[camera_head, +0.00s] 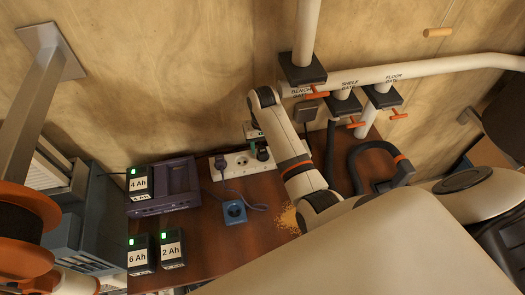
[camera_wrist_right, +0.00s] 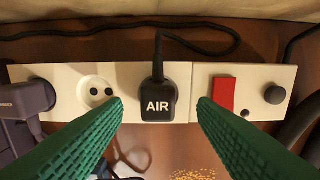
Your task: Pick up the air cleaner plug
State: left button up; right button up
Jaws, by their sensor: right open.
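The air cleaner plug (camera_wrist_right: 157,103) is black, marked AIR, and sits in the white socket strip (camera_wrist_right: 60,75); its cord runs up from its top. In the head view the strip (camera_head: 243,175) lies at the back of the bench and the plug (camera_head: 262,154) shows small beside my gripper. My right gripper (camera_head: 254,142) is open over the strip. In the wrist view its green fingers (camera_wrist_right: 160,105) stand on either side of the plug, with gaps and nothing held. My left gripper is not in view.
A purple charger plug (camera_wrist_right: 35,95) fills the strip's left socket; an empty socket (camera_wrist_right: 95,91) lies between. A red switch (camera_wrist_right: 222,94) and dark knob (camera_wrist_right: 274,95) are right. A blue socket piece (camera_head: 235,211), battery packs (camera_head: 172,250) and a black hose (camera_head: 360,155) are on the bench.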

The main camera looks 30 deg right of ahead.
aim_at(262, 150)
notch_tip(262, 150, down, 3)
jog(key=shift+w+f, duration=0.15)
jog(key=shift+f, duration=0.05)
grip_shut()
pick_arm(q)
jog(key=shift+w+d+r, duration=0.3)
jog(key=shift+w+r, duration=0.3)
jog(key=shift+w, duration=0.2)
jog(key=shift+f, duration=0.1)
pick_arm(e)
jog(key=shift+r, duration=0.2)
jog(key=shift+w+r, duration=0.1)
jog(key=shift+r, duration=0.2)
notch_tip(262, 150, up, 2)
jog(key=shift+r+b, duration=0.15)
jog(key=shift+b, duration=0.5)
pick_arm(q)
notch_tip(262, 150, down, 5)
jog(key=b, duration=0.3)
pick_arm(e)
jog(key=s+a, duration=0.2)
jog(key=s, duration=0.7)
jog(key=s+a, duration=0.2)
jog(key=s, duration=0.6)
jog(key=shift+s+a+r, duration=0.15)
jog(key=shift+s+a, duration=0.15)
jog(key=shift+s, duration=0.1)
